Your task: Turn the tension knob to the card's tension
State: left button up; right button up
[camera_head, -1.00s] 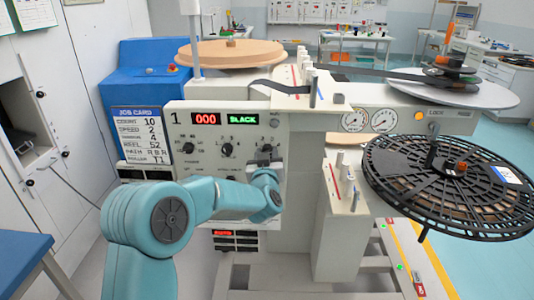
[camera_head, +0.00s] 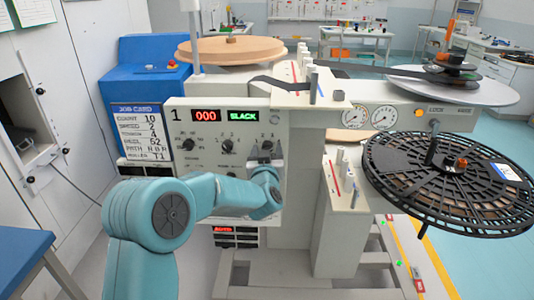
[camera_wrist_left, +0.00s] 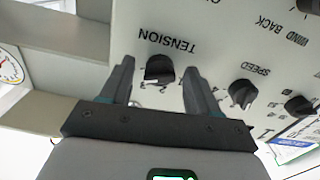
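The black tension knob (camera_wrist_left: 159,69) shows in the left wrist view, on the light panel beside the word TENSION. My left gripper (camera_wrist_left: 158,68) is open, with one finger on each side of the knob and gaps between. In the head view this gripper (camera_head: 265,153) is in front of the rightmost knob of the panel (camera_head: 215,172) and mostly hides it. The job card (camera_head: 142,131) hangs left of the panel; its tension line appears to read 4. The knob's exact setting is hard to tell. My right gripper is not in view.
The speed knob (camera_wrist_left: 242,93) and another black knob (camera_wrist_left: 298,106) sit beside the tension knob. The panel displays read 000 (camera_head: 206,116) and SLACK (camera_head: 243,116). A large black reel (camera_head: 400,165) stands to the right.

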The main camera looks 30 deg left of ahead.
pick_arm(q)
jog(key=b+v, duration=0.1)
jog(key=v, duration=1.5)
jog(key=shift+d, duration=0.2)
jog(key=shift+s, duration=0.1)
